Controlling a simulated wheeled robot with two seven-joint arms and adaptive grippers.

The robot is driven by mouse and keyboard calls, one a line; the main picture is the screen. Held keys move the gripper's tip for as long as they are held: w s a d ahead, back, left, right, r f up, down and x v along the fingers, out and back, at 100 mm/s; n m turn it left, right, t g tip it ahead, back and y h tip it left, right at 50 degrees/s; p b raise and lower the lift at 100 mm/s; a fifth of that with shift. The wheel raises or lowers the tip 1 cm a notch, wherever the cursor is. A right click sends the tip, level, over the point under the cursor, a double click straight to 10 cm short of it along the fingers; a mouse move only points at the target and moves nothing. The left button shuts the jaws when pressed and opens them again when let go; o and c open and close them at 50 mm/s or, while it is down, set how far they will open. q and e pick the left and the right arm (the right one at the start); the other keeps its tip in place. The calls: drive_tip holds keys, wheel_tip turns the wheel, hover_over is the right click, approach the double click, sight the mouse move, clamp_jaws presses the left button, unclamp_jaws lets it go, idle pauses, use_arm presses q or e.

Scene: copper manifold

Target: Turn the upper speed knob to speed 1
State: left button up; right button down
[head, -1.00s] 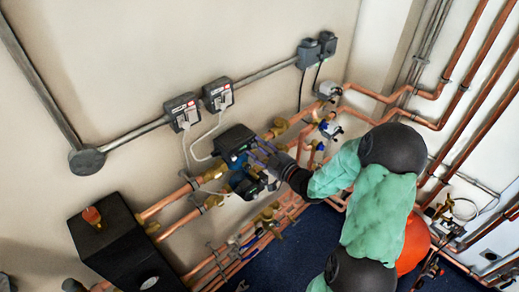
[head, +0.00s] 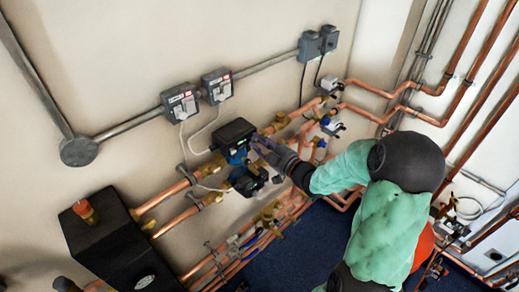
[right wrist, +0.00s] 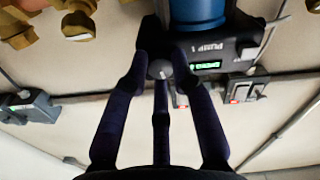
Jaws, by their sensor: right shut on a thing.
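The upper pump (head: 236,134), with a black head and blue body, sits on the upper copper pipe in the head view. In the right wrist view its dark face carries the label PUMP 1 and a lit green display (right wrist: 208,65) whose text is too small to read surely. The round dark grey speed knob (right wrist: 160,69), with a light mark, is beside the display. My right gripper (right wrist: 160,72) is shut on this knob, its dark fingers around it. In the head view the gripper (head: 262,146) is at the pump's right side and hides the knob. My left gripper is not in view.
A lower pump (head: 246,180) sits just below the upper one. Two grey switch boxes (head: 180,102) with cables are on the wall above. A black box (head: 112,236) stands at lower left. Copper pipes and brass valves crowd around the pumps.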

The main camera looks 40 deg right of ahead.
drive_tip(key=n+b, duration=0.2)
drive_tip(key=b, duration=0.1)
drive_tip(key=f+n+b, duration=0.1)
drive_tip(key=n+b, duration=0.1)
drive_tip(key=b, duration=0.2)
drive_tip(key=shift+n, duration=0.3)
drive_tip(key=shift+r+n+b, duration=0.2)
drive_tip(key=shift+n+b, duration=0.8)
drive_tip(key=shift+b, duration=0.45)
drive_tip(key=c, duration=1.1)
unclamp_jaws()
drive_tip(key=shift+o, duration=0.2)
drive_tip(key=shift+d+r, duration=0.1)
drive_tip(key=shift+s+r, duration=0.1)
drive_tip(key=s, duration=1.2)
drive_tip(key=shift+d, duration=0.45)
drive_tip(key=shift+w, duration=0.1)
